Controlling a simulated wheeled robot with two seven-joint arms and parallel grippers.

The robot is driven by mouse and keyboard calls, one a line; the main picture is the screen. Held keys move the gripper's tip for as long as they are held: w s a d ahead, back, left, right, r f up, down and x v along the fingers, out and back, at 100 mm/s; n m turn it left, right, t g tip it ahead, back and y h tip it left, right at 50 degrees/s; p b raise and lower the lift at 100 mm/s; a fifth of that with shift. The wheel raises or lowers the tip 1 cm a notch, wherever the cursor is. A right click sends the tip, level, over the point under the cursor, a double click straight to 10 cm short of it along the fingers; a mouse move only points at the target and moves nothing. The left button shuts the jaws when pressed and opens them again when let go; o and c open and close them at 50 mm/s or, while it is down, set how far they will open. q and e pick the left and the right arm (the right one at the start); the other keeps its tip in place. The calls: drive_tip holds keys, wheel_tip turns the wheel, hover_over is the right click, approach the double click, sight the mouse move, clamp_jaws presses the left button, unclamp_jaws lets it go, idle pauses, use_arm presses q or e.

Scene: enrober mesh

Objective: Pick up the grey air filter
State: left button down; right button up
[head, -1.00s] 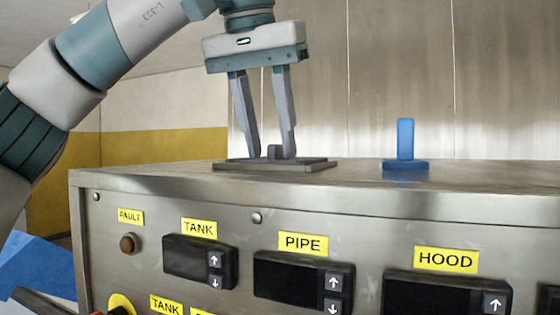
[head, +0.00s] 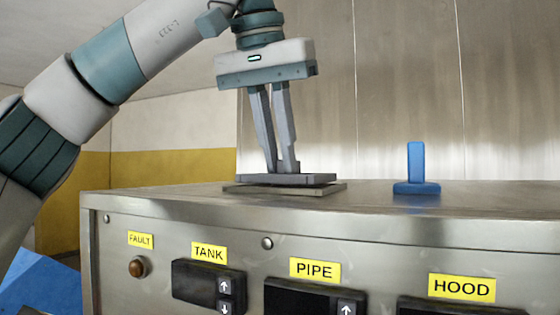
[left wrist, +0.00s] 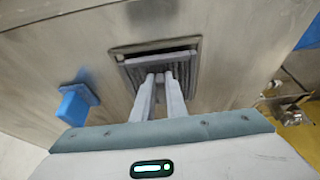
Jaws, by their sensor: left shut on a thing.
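The grey air filter (head: 310,179) is a flat plate on top of the steel machine, at the left of its top. My left gripper (head: 283,169) points down and is shut on the filter's small grip. The filter sits slightly raised above its flat frame (head: 335,188). In the left wrist view the ribbed filter (left wrist: 135,75) lies over the rectangular frame (left wrist: 197,45), with a dark gap along the far side. My left gripper (left wrist: 160,78) hides part of the filter there. My right gripper is not in view.
A blue upright handle on a base (head: 416,172) stands on the machine top (head: 370,200) to the right. The front panel has several labelled displays and a brown lamp (head: 138,267). A steel wall (head: 400,90) rises behind. The top between filter and blue handle is clear.

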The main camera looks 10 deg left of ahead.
use_arm(q)
drive_tip(key=r, duration=0.2)
drive_tip(key=d+r, duration=0.1)
drive_tip(key=shift+s+r, duration=0.25)
drive_tip(key=s+d+r, duration=0.4)
drive_tip(key=d+r, duration=0.2)
drive_tip(key=d, duration=0.3)
drive_tip(key=shift+s+d+r, duration=0.2)
drive_tip(key=shift+s+d, duration=0.1)
drive_tip(key=shift+s, duration=0.1)
drive_tip(key=shift+a, duration=0.1)
